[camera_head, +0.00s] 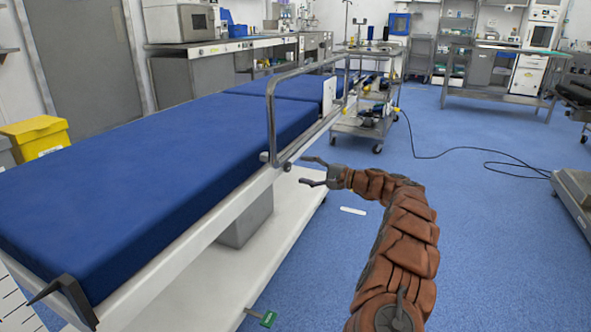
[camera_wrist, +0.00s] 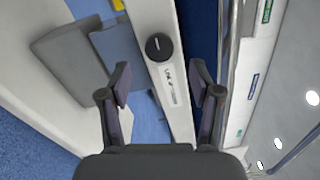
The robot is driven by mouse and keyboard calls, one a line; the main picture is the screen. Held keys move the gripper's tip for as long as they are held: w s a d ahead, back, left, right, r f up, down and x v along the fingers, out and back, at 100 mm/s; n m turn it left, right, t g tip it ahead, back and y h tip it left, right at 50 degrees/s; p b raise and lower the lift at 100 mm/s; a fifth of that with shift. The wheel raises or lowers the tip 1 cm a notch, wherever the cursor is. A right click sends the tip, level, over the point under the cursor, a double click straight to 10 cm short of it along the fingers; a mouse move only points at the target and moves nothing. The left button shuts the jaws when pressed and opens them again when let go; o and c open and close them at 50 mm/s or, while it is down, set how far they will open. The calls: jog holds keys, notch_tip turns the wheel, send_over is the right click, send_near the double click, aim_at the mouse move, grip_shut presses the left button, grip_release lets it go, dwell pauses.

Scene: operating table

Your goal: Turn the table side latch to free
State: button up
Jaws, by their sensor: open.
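The table side latch is a round black knob (camera_wrist: 158,46) on the white side beam of the operating table, with a small printed label (camera_wrist: 173,85) beside it. In the head view a small dark knob (camera_head: 287,167) shows on the table's side, close to the foot of the side rail. My gripper (camera_head: 305,171) is open and empty, just to the right of that knob and apart from it. In the wrist view my gripper (camera_wrist: 161,82) has its fingers spread, with the knob ahead between and beyond the fingertips. The label's text is too small to read fully.
The blue mattress (camera_head: 150,165) lies on the table, with a metal side rail (camera_head: 270,115) standing near the knob. A cart (camera_head: 365,128) stands behind. A black cable (camera_head: 470,150) crosses the blue floor. The floor right of my arm is mostly clear.

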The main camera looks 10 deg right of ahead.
jog(key=v, duration=0.6)
jog(key=shift+s+d, duration=0.2)
jog(key=shift+f, duration=0.1)
